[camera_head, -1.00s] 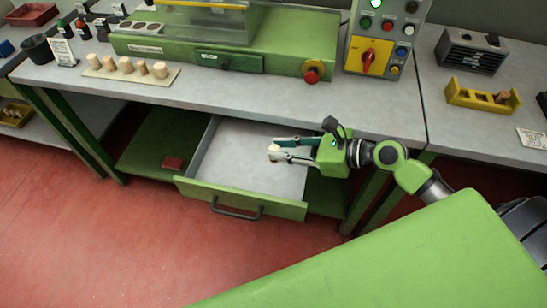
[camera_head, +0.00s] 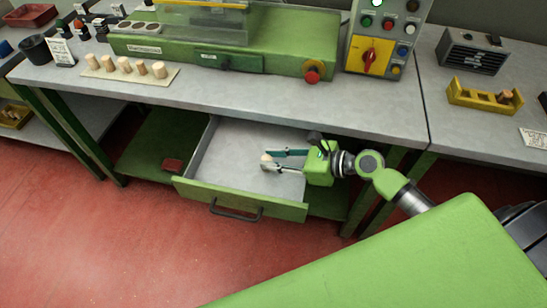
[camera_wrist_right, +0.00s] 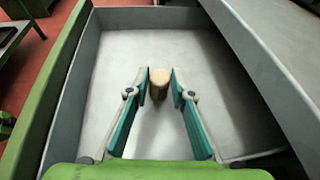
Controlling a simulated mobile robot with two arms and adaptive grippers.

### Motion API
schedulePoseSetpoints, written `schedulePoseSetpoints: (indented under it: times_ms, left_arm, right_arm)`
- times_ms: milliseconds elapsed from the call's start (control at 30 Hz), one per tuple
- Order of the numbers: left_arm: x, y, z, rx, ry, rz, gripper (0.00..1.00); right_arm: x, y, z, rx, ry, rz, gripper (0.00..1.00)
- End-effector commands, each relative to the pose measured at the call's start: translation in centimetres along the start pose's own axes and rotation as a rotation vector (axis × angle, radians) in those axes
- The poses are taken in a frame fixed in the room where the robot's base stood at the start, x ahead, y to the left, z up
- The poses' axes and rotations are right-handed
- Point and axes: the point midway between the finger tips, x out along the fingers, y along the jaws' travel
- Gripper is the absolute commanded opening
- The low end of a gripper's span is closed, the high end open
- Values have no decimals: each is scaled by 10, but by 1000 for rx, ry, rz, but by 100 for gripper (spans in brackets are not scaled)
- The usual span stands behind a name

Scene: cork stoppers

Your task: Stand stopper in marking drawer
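The cork stopper (camera_head: 265,158) is upright, pale tan, inside the open drawer area, seen between my right fingertips. In the right wrist view the stopper (camera_wrist_right: 160,84) fills the gap between the two teal pads. My right gripper (camera_wrist_right: 161,88) is closed on its sides. In the head view my right gripper (camera_head: 266,161) reaches in from the right over the drawer floor. Whether the stopper's base touches the floor cannot be told. The green-fronted drawer (camera_head: 200,190) is pulled out, grey inside and otherwise empty. My left gripper is not in view.
Several corks (camera_head: 123,65) stand on a pale strip on the bench (camera_head: 230,102). A green machine (camera_head: 285,50) and a control box (camera_head: 385,40) are behind. A yellow holder (camera_head: 478,99) is at the right. Free drawer floor lies left of my right gripper.

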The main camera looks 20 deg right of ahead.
Motion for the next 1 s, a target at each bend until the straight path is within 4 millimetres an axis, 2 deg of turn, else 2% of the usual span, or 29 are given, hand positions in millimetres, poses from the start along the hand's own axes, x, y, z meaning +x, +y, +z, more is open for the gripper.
schedulePoseSetpoints:
  times_ms: [467,567,1000]
  left_arm:
    - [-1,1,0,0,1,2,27]
    - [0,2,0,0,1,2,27]
    - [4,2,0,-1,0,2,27]
  right_arm:
    - [-3,0,3,-1,1,0,37]
    - [-14,0,0,0,4,-1,37]
    - [-96,1,2,0,3,1,37]
